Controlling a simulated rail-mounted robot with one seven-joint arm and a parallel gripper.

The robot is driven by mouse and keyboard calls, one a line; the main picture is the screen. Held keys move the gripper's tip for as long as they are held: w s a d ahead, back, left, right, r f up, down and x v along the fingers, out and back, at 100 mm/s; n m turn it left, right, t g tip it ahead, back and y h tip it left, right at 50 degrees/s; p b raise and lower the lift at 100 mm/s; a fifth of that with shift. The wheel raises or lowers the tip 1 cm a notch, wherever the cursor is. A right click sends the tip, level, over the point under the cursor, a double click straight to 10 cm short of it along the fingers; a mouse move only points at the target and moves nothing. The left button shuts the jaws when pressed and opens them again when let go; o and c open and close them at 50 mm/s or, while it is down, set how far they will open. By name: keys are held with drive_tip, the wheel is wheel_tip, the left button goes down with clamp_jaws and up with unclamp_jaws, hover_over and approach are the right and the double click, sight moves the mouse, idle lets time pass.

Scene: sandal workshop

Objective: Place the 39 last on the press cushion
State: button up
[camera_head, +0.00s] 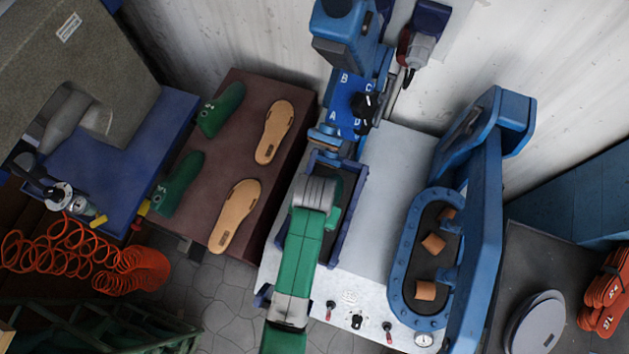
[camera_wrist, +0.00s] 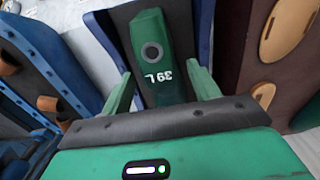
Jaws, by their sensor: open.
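The green 39 L last (camera_wrist: 160,62) lies on the dark press cushion (camera_wrist: 187,22) between the blue side walls in the wrist view. Its white "39 L" marking and a round hole face up. My gripper (camera_wrist: 162,88) is open, with one finger on each side of the last's near end and a gap visible. In the head view the cushion (camera_head: 347,190) sits in its blue frame below the blue press column. My arm covers much of it there, and the last is mostly hidden.
Two green lasts (camera_head: 221,108) (camera_head: 178,184) and two tan soles (camera_head: 273,132) (camera_head: 236,215) lie on the brown table at left. A blue oval press (camera_head: 399,262) with tan pads stands at right. The press column (camera_head: 346,100) rises behind the cushion.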

wheel_tip(320, 180, up, 10)
drive_tip(key=shift+f, duration=0.2)
idle(0.4)
drive_tip(key=w+a+r+n+t+y+p, duration=0.1)
drive_tip(key=w+a+r+t+p, duration=0.2)
drive_tip(key=r, duration=0.4)
drive_tip(key=w+a+r+n+t+p, duration=0.1)
drive_tip(key=w+a+r+n+t, duration=0.15)
drive_tip(key=w+a+r, duration=0.35)
drive_tip(key=w+r+n+t+p, duration=0.3)
drive_tip(key=r+t, duration=0.5)
drive_tip(key=r, duration=2)
drive_tip(key=s+d+r+t+p, duration=0.1)
drive_tip(key=s+d+r+t, duration=0.2)
drive_tip(key=r, duration=0.7)
drive_tip(key=s+d+r+m+t+p, duration=0.1)
drive_tip(key=s+d+r+t+p, duration=0.1)
drive_tip(key=r, duration=0.8)
drive_tip(key=s+d+r+m+t+p, duration=0.1)
drive_tip(key=s+d+r+t, duration=0.2)
drive_tip(key=s+r+t, duration=0.3)
wheel_tip(320, 180, up, 4)
drive_tip(key=shift+s+d+r+h, duration=0.1)
drive_tip(key=shift+s+d+h, duration=0.2)
drive_tip(key=shift+s+d, duration=0.1)
